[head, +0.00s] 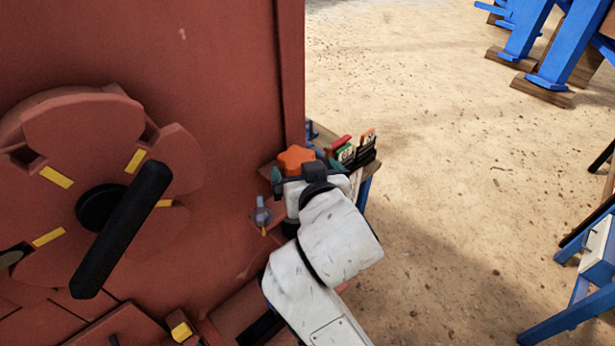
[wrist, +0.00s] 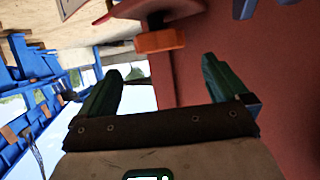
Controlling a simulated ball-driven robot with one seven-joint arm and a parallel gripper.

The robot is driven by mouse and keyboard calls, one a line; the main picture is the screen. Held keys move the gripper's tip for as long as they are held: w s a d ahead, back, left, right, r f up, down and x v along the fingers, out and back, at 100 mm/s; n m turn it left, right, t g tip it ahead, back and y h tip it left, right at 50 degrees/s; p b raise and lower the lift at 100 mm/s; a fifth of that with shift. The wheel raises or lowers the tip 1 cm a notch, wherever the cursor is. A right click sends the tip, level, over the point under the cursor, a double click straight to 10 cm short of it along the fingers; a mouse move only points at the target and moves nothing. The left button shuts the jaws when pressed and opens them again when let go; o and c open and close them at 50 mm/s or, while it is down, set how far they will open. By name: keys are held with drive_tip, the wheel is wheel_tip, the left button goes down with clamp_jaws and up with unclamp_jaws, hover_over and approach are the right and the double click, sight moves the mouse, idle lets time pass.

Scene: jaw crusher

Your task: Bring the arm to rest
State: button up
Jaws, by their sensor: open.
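My white arm reaches up from the bottom of the head view, beside the red machine (head: 235,60). My gripper (head: 276,186) is at its far end, partly hidden by the wrist. In the wrist view, the two dark green fingers of my gripper (wrist: 162,75) stand wide apart with nothing between them. An orange knob-like part (head: 296,158) lies just beyond the gripper in the head view. An orange block-shaped part (wrist: 160,42) shows beyond the fingers in the wrist view, apart from them.
A large red wheel (head: 85,135) with a black handle (head: 122,230) is at left. A small table (head: 368,165) with several colored items stands behind my gripper. Blue trestles (head: 525,30) stand at the top right, and blue furniture (head: 575,310) at lower right. Open sandy floor (head: 440,150) lies between.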

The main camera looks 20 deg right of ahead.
drive_tip(key=shift+v, duration=1)
drive_tip(key=s+d+f+g, duration=0.3)
drive_tip(key=s+f, duration=0.2)
drive_tip(key=f, duration=0.3)
drive_tip(key=s+d+f+g, duration=0.35)
drive_tip(key=s+f, duration=0.25)
drive_tip(key=f, duration=0.2)
drive_tip(key=s+d+f+n+g+y, duration=0.1)
drive_tip(key=s+f+g, duration=0.1)
drive_tip(key=s+f, duration=0.3)
drive_tip(key=s+d+f+n+g+y, duration=0.1)
drive_tip(key=s+f, duration=0.4)
drive_tip(key=s, duration=0.8)
drive_tip(key=d+g, duration=0.1)
drive_tip(key=g, duration=0.1)
drive_tip(key=shift+d+f+g+y, duration=0.2)
drive_tip(key=shift+f+g+y, duration=0.1)
drive_tip(key=shift+f+g, duration=0.1)
drive_tip(key=shift+w, duration=0.1)
drive_tip(key=shift+c, duration=0.3)
